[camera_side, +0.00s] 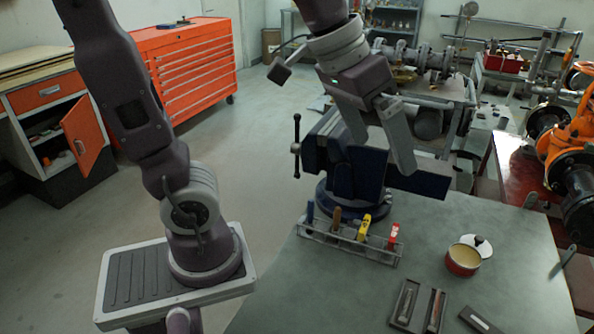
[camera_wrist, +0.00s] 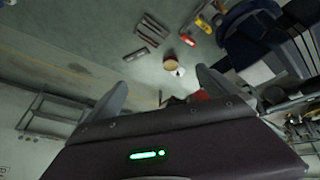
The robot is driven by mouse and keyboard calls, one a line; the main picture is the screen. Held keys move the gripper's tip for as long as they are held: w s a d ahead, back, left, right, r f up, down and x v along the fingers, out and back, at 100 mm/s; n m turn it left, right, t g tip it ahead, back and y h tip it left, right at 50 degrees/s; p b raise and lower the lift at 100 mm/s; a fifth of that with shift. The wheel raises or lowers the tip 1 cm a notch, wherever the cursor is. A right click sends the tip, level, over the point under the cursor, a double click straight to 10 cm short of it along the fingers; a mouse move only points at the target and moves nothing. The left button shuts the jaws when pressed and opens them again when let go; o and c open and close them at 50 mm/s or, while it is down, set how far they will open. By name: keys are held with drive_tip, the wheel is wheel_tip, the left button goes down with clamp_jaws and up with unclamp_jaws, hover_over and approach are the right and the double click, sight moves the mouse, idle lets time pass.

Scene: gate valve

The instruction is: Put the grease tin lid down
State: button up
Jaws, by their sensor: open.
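The grease tin (camera_side: 461,261) is a short red tin with tan grease showing in its open top; it stands on the bench at the right. The grease tin lid (camera_side: 482,246) is a white disc with a small dark mark, just behind and right of the tin. I cannot tell whether it lies flat or touches the tin. In the wrist view the tin (camera_wrist: 170,61) and the lid (camera_wrist: 178,72) show small, beyond my fingers. My gripper (camera_side: 383,155) is open and empty, high above the bench by the vise; its spread fingers show in the wrist view (camera_wrist: 162,82).
A blue vise (camera_side: 352,172) stands at the bench's back edge below my gripper. A rack (camera_side: 345,241) of colored-handled tools lies in front of it. An open case (camera_side: 417,306) and a small tray (camera_side: 480,320) lie at the front.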

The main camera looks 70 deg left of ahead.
drive_tip(key=s+a+f+y, duration=0.1)
drive_tip(key=s+f, duration=0.2)
drive_tip(key=s, duration=0.9)
drive_tip(key=shift+s+a+f+y, duration=0.2)
drive_tip(key=shift+f+y, duration=0.1)
drive_tip(key=shift+f, duration=0.1)
